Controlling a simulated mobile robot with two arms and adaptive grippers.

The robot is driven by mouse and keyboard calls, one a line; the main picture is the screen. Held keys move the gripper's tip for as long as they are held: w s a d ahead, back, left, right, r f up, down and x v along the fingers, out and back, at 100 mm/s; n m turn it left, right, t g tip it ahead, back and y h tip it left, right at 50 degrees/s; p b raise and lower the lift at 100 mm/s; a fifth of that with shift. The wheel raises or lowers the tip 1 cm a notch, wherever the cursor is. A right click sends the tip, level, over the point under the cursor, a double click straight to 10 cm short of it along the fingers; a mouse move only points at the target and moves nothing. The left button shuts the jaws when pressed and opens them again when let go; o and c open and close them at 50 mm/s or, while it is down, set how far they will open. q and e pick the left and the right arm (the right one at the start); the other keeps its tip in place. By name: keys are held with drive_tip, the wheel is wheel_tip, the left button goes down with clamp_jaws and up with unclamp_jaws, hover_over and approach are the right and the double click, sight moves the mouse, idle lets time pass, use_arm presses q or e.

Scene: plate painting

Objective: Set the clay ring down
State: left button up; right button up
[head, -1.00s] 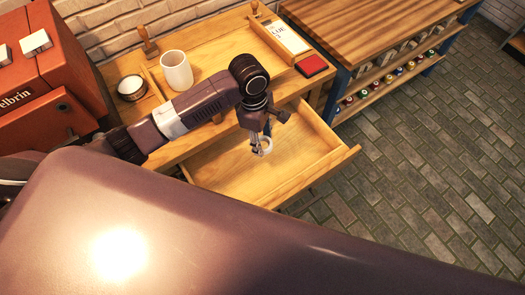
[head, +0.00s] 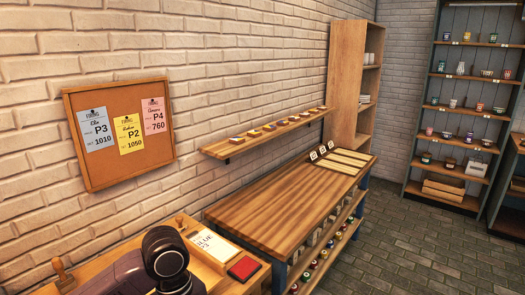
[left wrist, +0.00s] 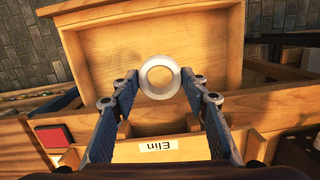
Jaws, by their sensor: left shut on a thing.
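In the left wrist view my left gripper (left wrist: 160,80) is shut on the white clay ring (left wrist: 160,96). The fingertips meet its outer sides, and its round hole faces the camera. Behind the ring is the open wooden drawer (left wrist: 220,30), with bare wood showing through the hole. The drawer front carries a white label reading "Elin", upside down in this view. I cannot tell how high the ring is above the drawer floor. In the head view only my left arm shows at the bottom; the gripper, ring and drawer are out of frame. My right gripper is in neither view.
A striped workbench (head: 280,205) stands beyond. A corkboard (head: 120,165) with order slips hangs on the wall. A stocked shelf (head: 462,140) stands far right.

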use_arm(q)
drive_tip(key=s+a+r+m+y+b, duration=0.1)
drive_tip(key=s+a+r+m, duration=0.3)
drive_tip(key=s+m, duration=0.3)
drive_tip(key=shift+a+r+m+b, duration=0.3)
drive_tip(key=shift+a+m, duration=0.05)
drive_tip(key=shift+m, duration=0.85)
